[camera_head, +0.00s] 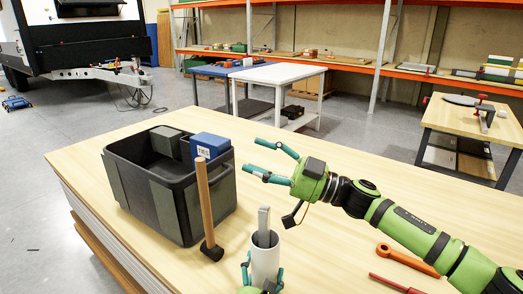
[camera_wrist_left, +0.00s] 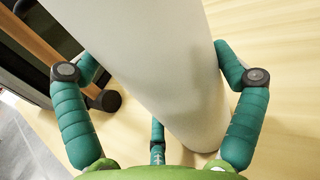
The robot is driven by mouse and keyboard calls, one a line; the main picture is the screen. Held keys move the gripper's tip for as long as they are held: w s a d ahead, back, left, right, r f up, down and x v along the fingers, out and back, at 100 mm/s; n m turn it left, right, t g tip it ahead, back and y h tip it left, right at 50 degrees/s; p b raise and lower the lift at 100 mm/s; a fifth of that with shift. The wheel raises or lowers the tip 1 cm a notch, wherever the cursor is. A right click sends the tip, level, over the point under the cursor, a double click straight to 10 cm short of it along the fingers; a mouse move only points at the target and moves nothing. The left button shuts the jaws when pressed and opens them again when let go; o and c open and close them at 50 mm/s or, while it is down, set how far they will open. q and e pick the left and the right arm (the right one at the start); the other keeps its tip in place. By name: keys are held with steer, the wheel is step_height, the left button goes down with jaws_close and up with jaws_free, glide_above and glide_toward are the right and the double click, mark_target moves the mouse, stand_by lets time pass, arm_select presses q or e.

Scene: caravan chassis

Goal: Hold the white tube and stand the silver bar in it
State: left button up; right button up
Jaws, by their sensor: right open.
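The white tube (camera_head: 265,262) stands upright at the front of the wooden table, and it fills the middle of the left wrist view (camera_wrist_left: 165,75). My left gripper (camera_head: 262,272) has its teal fingers on both sides of the tube and is shut on it. The silver bar (camera_head: 264,219) stands in the tube's mouth, its upper end sticking out above the rim. Its lower part is hidden inside the tube. My right gripper (camera_head: 251,156) is open and empty, above and behind the bar, its fingers pointing left and apart from it.
A black crate (camera_head: 155,200) with a blue box (camera_head: 210,147) in it stands to the left. A wooden-handled hammer (camera_head: 205,205) stands head down by the crate. An orange wrench (camera_head: 405,258) and a red tool (camera_head: 393,283) lie at right. The table behind the crate is clear.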

stand_by(0.3)
arm_select(q)
steer(key=s, duration=0.4)
steer(key=s+a, duration=0.1)
steer(key=s, duration=0.3)
steer(key=s+a, duration=0.1)
steer(key=s, duration=0.3)
steer(key=shift+a, duration=0.15)
